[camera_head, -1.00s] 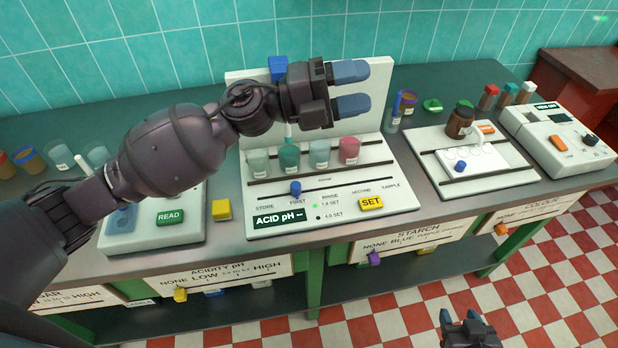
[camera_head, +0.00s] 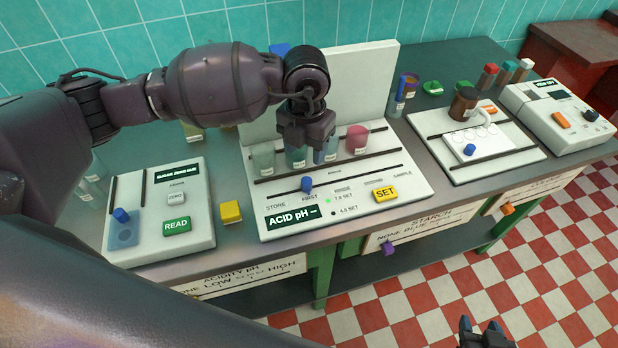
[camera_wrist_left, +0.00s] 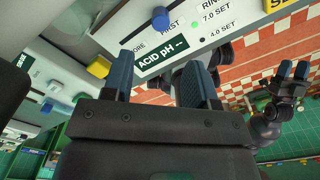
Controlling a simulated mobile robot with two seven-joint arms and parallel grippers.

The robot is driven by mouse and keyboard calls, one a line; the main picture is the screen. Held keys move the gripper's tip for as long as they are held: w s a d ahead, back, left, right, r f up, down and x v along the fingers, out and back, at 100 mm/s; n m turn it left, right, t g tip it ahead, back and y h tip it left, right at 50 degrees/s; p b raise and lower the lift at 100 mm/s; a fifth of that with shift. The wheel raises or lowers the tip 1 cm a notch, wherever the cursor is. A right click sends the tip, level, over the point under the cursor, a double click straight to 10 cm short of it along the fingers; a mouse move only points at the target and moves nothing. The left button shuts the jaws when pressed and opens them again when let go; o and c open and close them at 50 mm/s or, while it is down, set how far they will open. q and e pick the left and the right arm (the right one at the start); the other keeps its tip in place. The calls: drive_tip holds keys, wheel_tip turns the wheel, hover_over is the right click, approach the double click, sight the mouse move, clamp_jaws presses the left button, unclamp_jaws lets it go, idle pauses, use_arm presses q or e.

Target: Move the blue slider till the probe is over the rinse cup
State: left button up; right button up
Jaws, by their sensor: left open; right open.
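The blue slider (camera_head: 307,184) sits in the front slot of the white acid pH panel (camera_head: 415,196), above the FIRST label and left of RINSE. It also shows in the left wrist view (camera_wrist_left: 160,17), beyond the fingertips. My left gripper (camera_head: 311,157) is open and empty, fingers pointing down in front of the cups, just above and behind the slider; it also shows in the left wrist view (camera_wrist_left: 158,76). Behind it stand a pale cup (camera_head: 263,160) and a pink cup (camera_head: 357,139); the cups between are partly covered. The probe is hidden. My right gripper (camera_head: 481,328) is open, low at the front.
A yellow block (camera_head: 231,211) stands between the panel and the sugar reader (camera_head: 202,205). The starch panel (camera_head: 500,158), with its own blue knob (camera_head: 470,150), is to the right. The panel's backboard (camera_head: 372,85) rises behind the cups.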

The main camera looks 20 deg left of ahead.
sight(307, 180)
use_arm(q)
wheel_tip(307, 180, down, 11)
drive_tip(key=shift+r, duration=0.1)
idle(0.5)
drive_tip(key=shift+c, duration=0.3)
drive_tip(key=shift+d, duration=0.1)
clamp_jaws()
